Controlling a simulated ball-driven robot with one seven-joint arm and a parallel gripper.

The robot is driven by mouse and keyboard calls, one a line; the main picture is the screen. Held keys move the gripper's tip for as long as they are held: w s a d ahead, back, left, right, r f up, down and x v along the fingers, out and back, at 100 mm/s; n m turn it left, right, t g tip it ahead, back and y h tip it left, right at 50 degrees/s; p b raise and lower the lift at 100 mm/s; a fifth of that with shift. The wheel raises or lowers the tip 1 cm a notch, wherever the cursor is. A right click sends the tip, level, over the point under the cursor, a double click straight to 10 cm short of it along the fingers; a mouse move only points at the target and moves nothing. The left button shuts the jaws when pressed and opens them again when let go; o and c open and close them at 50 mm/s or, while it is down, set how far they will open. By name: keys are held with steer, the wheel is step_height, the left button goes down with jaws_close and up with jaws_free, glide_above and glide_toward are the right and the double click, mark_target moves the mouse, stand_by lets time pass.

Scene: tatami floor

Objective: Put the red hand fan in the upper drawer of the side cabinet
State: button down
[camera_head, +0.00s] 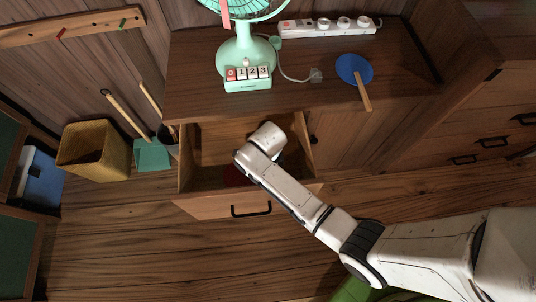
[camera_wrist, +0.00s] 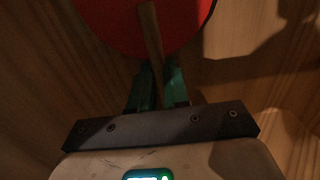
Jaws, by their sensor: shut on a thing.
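The red hand fan (camera_wrist: 115,22) has a round red face and a wooden handle (camera_wrist: 152,35). My gripper (camera_wrist: 160,82), with green fingers, is shut on the handle in the wrist view. The upper drawer (camera_head: 215,205) of the side cabinet (camera_head: 195,75) is pulled open. In the head view my forearm reaches into the drawer and hides the gripper and most of the fan. Only a dark red bit of the fan (camera_head: 234,177) shows inside the drawer. Whether the fan touches the drawer floor I cannot tell.
A yellowish bin (camera_head: 94,150) and a teal dustpan (camera_head: 152,155) stand left of the drawer.

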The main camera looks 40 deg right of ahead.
steer(key=shift+s+f, duration=0.25)
steer(key=shift+f, duration=0.45)
steer(key=c, duration=1.1)
jaws_free()
steer(key=shift+a+f+b, duration=0.1)
steer(key=shift+b, duration=0.25)
step_height(320, 180, up, 14)
steer(key=p, duration=0.3)
steer(key=shift+w, duration=0.2)
